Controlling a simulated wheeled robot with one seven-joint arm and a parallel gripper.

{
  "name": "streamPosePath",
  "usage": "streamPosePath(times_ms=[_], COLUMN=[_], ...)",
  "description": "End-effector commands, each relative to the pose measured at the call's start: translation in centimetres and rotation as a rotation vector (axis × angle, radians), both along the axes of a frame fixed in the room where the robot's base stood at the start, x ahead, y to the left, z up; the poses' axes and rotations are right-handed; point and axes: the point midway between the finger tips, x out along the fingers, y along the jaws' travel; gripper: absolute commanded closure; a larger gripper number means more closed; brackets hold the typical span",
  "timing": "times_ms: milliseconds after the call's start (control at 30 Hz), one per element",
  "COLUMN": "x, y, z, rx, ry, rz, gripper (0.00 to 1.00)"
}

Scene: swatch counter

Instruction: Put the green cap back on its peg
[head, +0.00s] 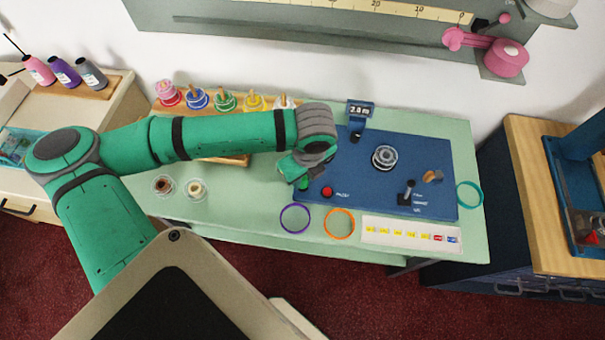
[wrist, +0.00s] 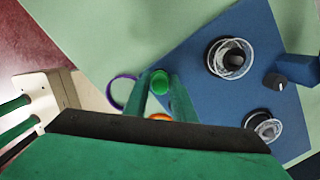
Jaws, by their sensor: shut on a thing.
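The green cap (wrist: 160,82) is gripped between the fingertips of my gripper (wrist: 158,88) in the wrist view, with its round green top showing. In the head view my gripper (head: 294,178) is over the left edge of the blue panel (head: 350,180), left of the red button. The cap is mostly hidden there, and I cannot tell its height above the panel. A wooden rack at the back holds a row of coloured pieces on pegs, including a green one (head: 225,102). I cannot tell which peg belongs to the cap.
A purple ring (head: 295,218), an orange ring (head: 339,223) and a label strip (head: 410,233) lie in front. Two small spools (head: 195,188) sit at the left.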

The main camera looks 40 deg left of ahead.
Motion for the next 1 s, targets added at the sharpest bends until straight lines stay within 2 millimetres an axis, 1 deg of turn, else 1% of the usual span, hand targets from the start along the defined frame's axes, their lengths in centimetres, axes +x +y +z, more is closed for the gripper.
streamPosePath(times_ms=[500,767,800,833,867,1000], x=[0.0,0.0,0.0,0.0,0.0,0.0], y=[0.0,0.0,0.0,0.0,0.0,0.0], z=[-1.3,-1.4,-1.4,-1.4,-1.4,-1.4], rx=[-0.001,0.0,0.0,0.0,0.0,0.0], ry=[0.001,0.0,0.0,0.0,0.0,0.0], rz=[0.0,0.0,0.0,0.0,0.0,0.0], gripper=[0.97,0.97,0.67,0.6,0.55,0.55])
